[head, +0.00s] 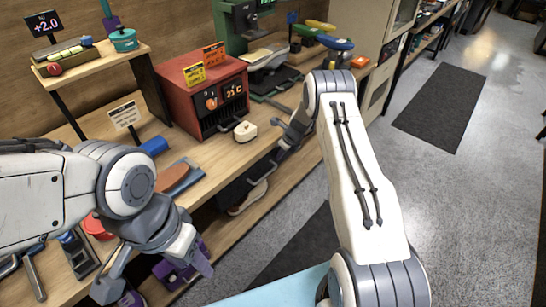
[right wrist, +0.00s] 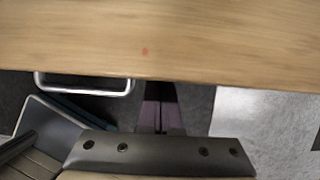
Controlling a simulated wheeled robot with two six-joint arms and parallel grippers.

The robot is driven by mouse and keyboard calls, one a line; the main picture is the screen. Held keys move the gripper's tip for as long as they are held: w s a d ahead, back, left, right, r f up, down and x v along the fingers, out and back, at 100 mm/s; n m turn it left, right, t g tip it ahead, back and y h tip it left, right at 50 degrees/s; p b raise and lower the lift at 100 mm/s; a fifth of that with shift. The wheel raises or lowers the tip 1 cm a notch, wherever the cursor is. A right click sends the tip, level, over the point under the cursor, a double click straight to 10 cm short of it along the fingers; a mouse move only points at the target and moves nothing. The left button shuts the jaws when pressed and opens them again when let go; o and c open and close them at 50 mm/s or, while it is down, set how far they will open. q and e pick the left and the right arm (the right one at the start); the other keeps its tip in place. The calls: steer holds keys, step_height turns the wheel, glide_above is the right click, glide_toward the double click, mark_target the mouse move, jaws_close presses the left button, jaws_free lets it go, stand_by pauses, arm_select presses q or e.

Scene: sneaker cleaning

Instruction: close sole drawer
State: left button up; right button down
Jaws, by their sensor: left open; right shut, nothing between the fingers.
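In the right wrist view, a silver U-shaped handle (right wrist: 85,94) shows just below the bench edge, to the left of my right gripper (right wrist: 158,106). The drawer front around it is dark and partly covered, so I cannot tell how far out it is. In the head view, my right gripper (head: 258,172) is shut and empty at the bench's front edge. A dark shoe-like piece with a pale sole (head: 248,198) lies under that edge, below the gripper. My left gripper (head: 157,275) is open and empty at the lower left, near purple items.
A purple item (head: 172,272) lies low at the left. Open grey floor (head: 400,200) is at the right.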

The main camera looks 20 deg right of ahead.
steer(key=shift+w+a, duration=0.15)
steer(key=shift+w, duration=0.15)
steer(key=shift+a, duration=0.1)
steer(key=shift+s, duration=0.1)
